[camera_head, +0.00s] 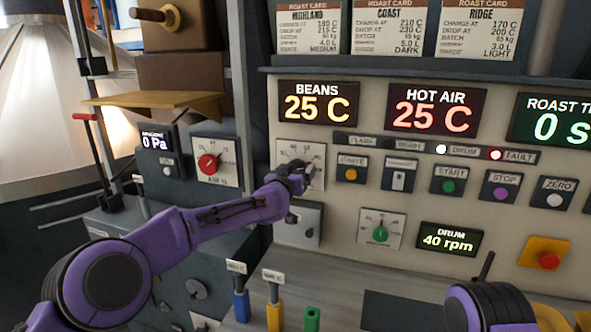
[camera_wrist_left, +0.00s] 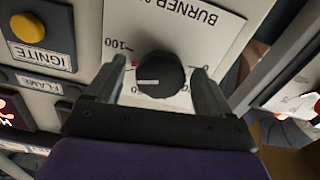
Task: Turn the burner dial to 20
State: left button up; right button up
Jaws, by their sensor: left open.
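The burner dial is a round black knob (camera_wrist_left: 160,75) with a white pointer mark, on a white plate lettered BURNER in the left wrist view. The pointer mark is on the knob's left side in that view. A 100 label and a small red mark show beside it on the scale. In the head view its white plate (camera_head: 290,149) is partly covered by my left gripper (camera_head: 311,180). My left gripper also shows in the left wrist view (camera_wrist_left: 158,97), open, with one finger on each side of the knob. Contact cannot be told. My right gripper is not in view.
The yellow IGNITE button (camera_wrist_left: 28,33) is beside the burner plate. The green START button (camera_head: 448,187), purple STOP button (camera_head: 501,193) and green-knobbed dial (camera_head: 380,233) are on the same panel. A red-knobbed dial (camera_head: 208,164) is to the left. Colored handles stand below.

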pick_arm(q)
jog(key=c, duration=1)
jog(key=shift+c, duration=0.2)
jog(key=shift+f+n, duration=0.1)
jog(key=shift+n, duration=0.2)
jog(key=shift+r+n+b, duration=0.2)
jog(key=shift+n+b, duration=3.75)
jog(key=shift+n, duration=9.05)
jog(key=shift+d, duration=0.1)
